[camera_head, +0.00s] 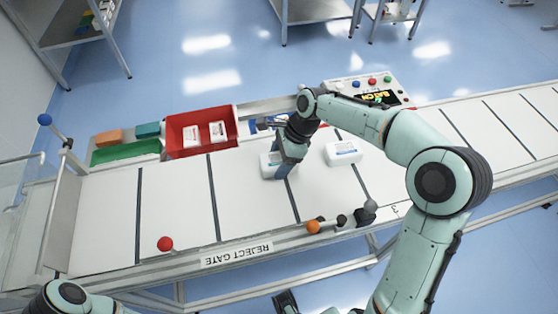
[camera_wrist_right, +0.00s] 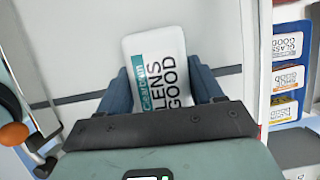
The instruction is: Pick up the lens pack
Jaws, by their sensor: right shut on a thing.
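A white lens pack (camera_head: 268,165) with a teal strip lies flat on the white conveyor belt. The right wrist view shows its label reading "LENS GOOD" on the pack (camera_wrist_right: 158,68). My right gripper (camera_head: 280,172) reaches down onto it from above. Its blue fingers (camera_wrist_right: 165,88) are shut on the pack's two sides, and they hide part of it in the head view. A second white pack (camera_head: 343,152) lies on the belt to the right, apart from the gripper.
A red bin (camera_head: 172,150) with two packs stands behind the belt, beside a green tray (camera_head: 125,153). Red (camera_head: 165,244) and orange (camera_head: 313,227) knobs stand along the near edge by the reject gate sign (camera_head: 237,255).

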